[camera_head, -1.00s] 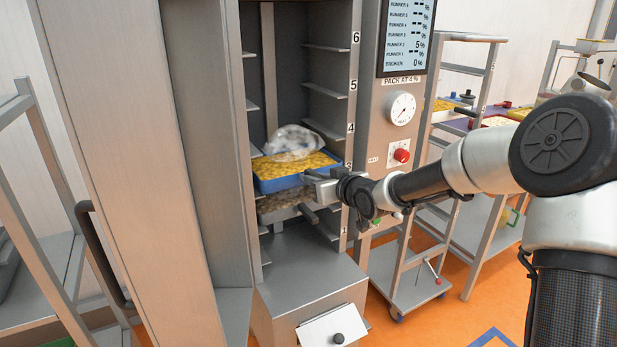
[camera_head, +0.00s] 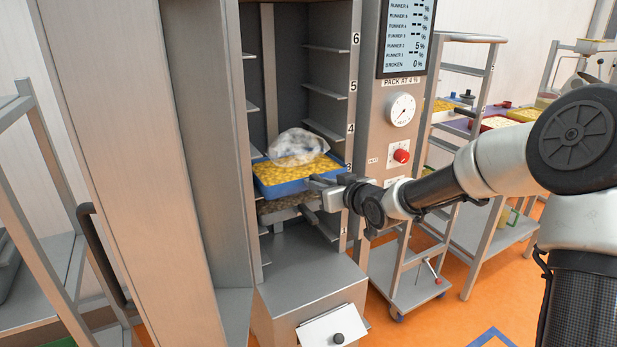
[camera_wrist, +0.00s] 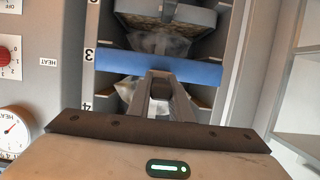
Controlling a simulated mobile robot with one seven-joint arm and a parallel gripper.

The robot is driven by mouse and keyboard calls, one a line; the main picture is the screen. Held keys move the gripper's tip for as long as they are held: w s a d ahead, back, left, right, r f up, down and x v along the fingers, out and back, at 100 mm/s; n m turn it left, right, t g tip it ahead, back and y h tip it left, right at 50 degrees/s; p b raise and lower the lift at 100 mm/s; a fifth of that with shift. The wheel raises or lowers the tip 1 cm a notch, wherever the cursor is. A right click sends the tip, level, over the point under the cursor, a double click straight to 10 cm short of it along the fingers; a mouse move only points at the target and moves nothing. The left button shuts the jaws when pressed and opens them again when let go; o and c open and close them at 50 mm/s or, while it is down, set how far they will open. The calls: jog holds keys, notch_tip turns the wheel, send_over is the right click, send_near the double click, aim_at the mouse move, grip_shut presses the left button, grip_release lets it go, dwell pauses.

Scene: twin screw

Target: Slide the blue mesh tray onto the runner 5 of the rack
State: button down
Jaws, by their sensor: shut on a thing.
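The blue mesh tray (camera_head: 290,187), filled with yellow pieces, sits in the rack opening at about the level of label 3. In the wrist view its blue front wall (camera_wrist: 160,68) spans the opening beside label 3. My gripper (camera_head: 325,184) is shut on the tray's front edge near its right side; the jaws also show in the wrist view (camera_wrist: 160,90). The rack (camera_head: 300,80) has runners on both side walls. Runner 5 (camera_head: 328,90) is by label 5, well above the tray, and is empty. A crumpled clear bag (camera_head: 297,146) appears over the tray's back part.
A grey tray (camera_head: 280,212) sits just below the blue one. Runners at 4 (camera_head: 325,130) and 6 (camera_head: 325,48) look empty. The open rack door (camera_head: 180,150) stands at left, the control panel (camera_head: 402,100) at right. A wheeled trolley (camera_head: 405,285) stands right of the rack.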

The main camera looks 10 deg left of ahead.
jog(key=s+d+p, duration=0.4)
jog(key=s+d, duration=0.4)
jog(key=s, duration=0.4)
jog(key=shift+r, duration=0.15)
dwell(0.3)
